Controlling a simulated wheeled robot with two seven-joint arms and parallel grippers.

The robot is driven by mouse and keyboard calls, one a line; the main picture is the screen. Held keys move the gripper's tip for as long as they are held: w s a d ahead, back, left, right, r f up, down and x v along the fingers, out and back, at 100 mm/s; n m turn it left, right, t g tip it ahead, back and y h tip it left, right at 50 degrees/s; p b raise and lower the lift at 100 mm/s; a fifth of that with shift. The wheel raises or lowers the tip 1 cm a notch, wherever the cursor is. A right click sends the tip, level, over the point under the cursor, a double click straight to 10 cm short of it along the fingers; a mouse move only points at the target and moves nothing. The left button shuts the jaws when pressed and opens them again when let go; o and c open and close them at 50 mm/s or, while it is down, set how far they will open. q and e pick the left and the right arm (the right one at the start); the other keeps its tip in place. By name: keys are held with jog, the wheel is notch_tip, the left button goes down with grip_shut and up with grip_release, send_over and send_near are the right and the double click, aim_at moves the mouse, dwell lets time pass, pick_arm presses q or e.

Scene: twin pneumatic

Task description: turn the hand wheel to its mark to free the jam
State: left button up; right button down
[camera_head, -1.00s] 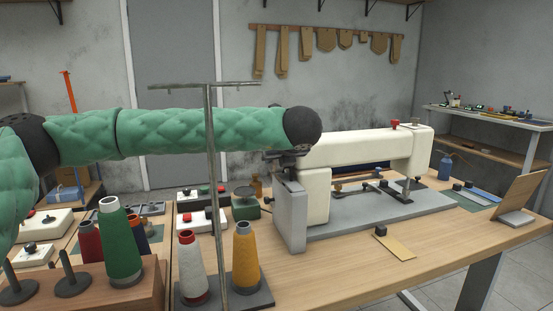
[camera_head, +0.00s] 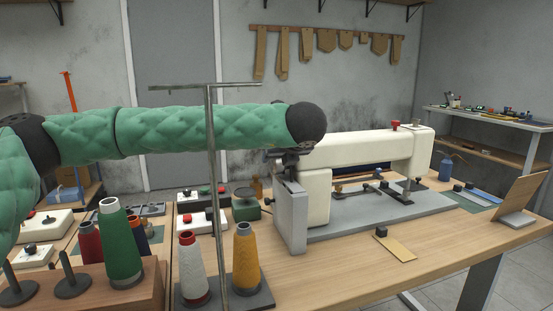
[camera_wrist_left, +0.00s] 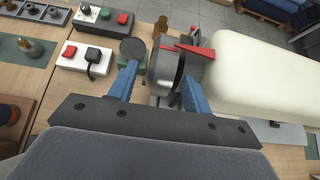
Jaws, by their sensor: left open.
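The cream sewing machine (camera_head: 375,152) stands on its grey bed, with its end toward my left arm. In the left wrist view the grey hand wheel (camera_wrist_left: 160,68) sits at the end of the cream machine body (camera_wrist_left: 255,65), with a black ring beside it. A red pointer (camera_wrist_left: 190,50) lies over the wheel's top, with another red piece just left of it. My left gripper (camera_wrist_left: 160,86) is open, its two blue fingers on either side of the wheel; contact cannot be told. In the head view this gripper (camera_head: 288,160) is small and dark, and the wheel cannot be made out.
A thin metal thread stand (camera_head: 211,185) rises in front of my left arm. Cones of green (camera_head: 120,245), white (camera_head: 192,268) and yellow (camera_head: 245,260) thread stand at the front left. Switch boxes (camera_head: 200,220) lie behind them. The tabletop right of the yellow cone is mostly clear.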

pick_arm(q)
jog(key=shift+v, duration=2.8)
